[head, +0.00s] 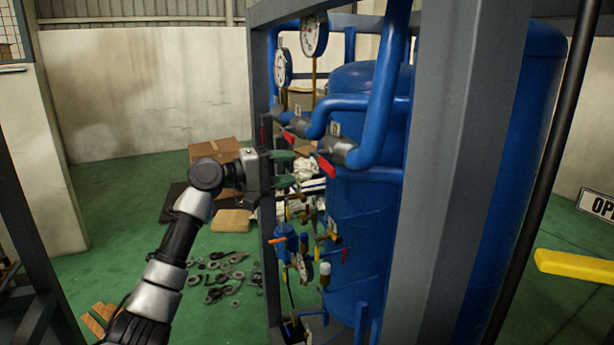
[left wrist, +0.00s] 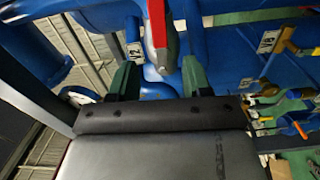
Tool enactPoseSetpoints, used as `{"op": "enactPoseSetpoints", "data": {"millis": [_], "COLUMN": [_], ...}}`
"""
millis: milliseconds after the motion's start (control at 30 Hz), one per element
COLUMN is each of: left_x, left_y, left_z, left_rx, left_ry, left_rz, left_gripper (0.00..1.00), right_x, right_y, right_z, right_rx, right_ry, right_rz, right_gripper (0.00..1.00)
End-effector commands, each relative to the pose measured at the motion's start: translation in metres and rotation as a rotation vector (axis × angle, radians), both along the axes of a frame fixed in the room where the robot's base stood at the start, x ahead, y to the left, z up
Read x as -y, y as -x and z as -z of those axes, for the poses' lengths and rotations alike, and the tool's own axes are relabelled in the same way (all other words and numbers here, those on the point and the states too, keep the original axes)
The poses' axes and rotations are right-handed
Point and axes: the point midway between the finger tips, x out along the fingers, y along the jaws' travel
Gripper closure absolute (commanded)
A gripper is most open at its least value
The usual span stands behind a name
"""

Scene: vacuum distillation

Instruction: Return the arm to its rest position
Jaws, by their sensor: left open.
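My left arm reaches up from the bottom left in the head view. My left gripper (head: 292,168) is open, with its green fingers pointing right at the blue pipework. It is close to a red valve handle (head: 326,166) under a grey valve body. In the left wrist view the two fingers of the gripper (left wrist: 160,76) stand apart. A red lever (left wrist: 157,22) shows just beyond the gap between them, and I see no contact. My right gripper is not in view.
A grey frame post (head: 455,170) stands right of the gripper, before the blue tank (head: 363,240). Small valves (head: 285,240) sit below. Cardboard boxes (head: 215,150) and loose grey rings (head: 225,278) lie on the green floor. The floor at left is mostly clear.

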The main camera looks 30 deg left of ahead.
Motion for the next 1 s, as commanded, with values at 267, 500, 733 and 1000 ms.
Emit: {"op": "enactPoseSetpoints", "data": {"millis": [267, 500, 733, 1000], "left_x": [-0.013, -0.013, -0.013, -0.018], "left_y": [0.016, 0.016, 0.016, -0.013], "left_z": [0.000, -0.001, 0.000, 0.086], "left_rx": [0.000, 0.000, -0.001, -0.098], "left_ry": [0.000, 0.001, 0.001, -0.054], "left_rz": [0.000, 0.000, 0.000, -0.093], "left_gripper": [0.51, 0.51, 0.51, 0.51], "right_x": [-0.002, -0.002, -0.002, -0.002], "right_y": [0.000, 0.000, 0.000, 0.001], "right_z": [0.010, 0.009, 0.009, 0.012], "right_rx": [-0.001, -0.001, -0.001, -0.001], "right_ry": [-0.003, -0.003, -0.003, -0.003], "right_rz": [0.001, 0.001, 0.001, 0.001], "right_gripper": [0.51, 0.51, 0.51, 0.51]}}
